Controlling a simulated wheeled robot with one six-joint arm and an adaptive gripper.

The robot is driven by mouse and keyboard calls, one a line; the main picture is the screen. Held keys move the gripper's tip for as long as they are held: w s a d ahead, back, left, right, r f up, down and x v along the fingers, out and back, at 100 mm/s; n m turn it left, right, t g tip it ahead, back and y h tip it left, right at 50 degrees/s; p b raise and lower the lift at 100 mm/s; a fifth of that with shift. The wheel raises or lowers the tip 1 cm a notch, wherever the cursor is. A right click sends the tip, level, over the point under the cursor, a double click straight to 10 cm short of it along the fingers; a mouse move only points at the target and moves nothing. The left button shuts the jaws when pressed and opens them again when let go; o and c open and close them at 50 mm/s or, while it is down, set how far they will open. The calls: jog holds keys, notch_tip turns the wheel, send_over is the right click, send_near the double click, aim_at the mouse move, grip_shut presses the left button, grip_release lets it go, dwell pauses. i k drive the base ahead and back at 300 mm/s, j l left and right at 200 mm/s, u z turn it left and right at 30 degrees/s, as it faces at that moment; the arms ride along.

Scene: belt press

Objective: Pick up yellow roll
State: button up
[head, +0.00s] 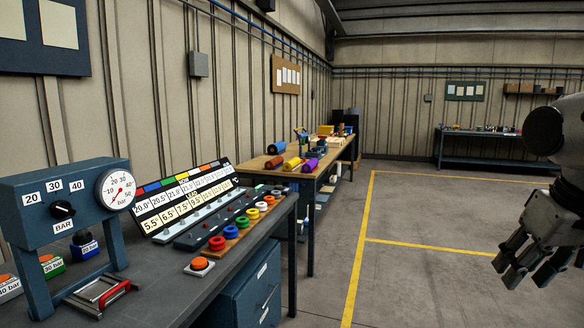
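The yellow roll (292,163) lies on the wooden top of the second table, away from me. A purple roll (309,166) lies just to its right and an orange-brown roll (274,162) to its left. A blue roll (276,147) lies behind them. My gripper (532,272) hangs at the right edge of the view, over the floor and far from the rolls. Its fingers point down and look spread, with nothing between them.
A dark bench (150,275) with a press, gauge, number chart and several coloured rings fills the left foreground. The wooden table (318,178) stands behind it. Open floor (400,215) with yellow lines lies to the right. Another bench (480,135) stands at the far wall.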

aim_at(292, 163)
jog(key=i+l+z, duration=0.1)
jog(key=i+z, duration=0.35)
jog(key=i, duration=0.5)
jog(key=i+l, duration=0.1)
jog(key=i, duration=2.2)
jog(key=i+u, duration=0.15)
jog(key=i, duration=0.3)
jog(key=i+l+u, duration=0.15)
jog(key=i, duration=0.3)
jog(key=i+l+u, duration=0.1)
jog(key=i, duration=0.4)
jog(key=i+j+u, duration=0.1)
jog(key=i+u, duration=0.55)
jog(key=u, duration=0.2)
jog(key=i+l+u, duration=0.2)
jog(key=i+u, duration=0.25)
jog(key=i+l+u, duration=0.2)
jog(key=u, duration=0.2)
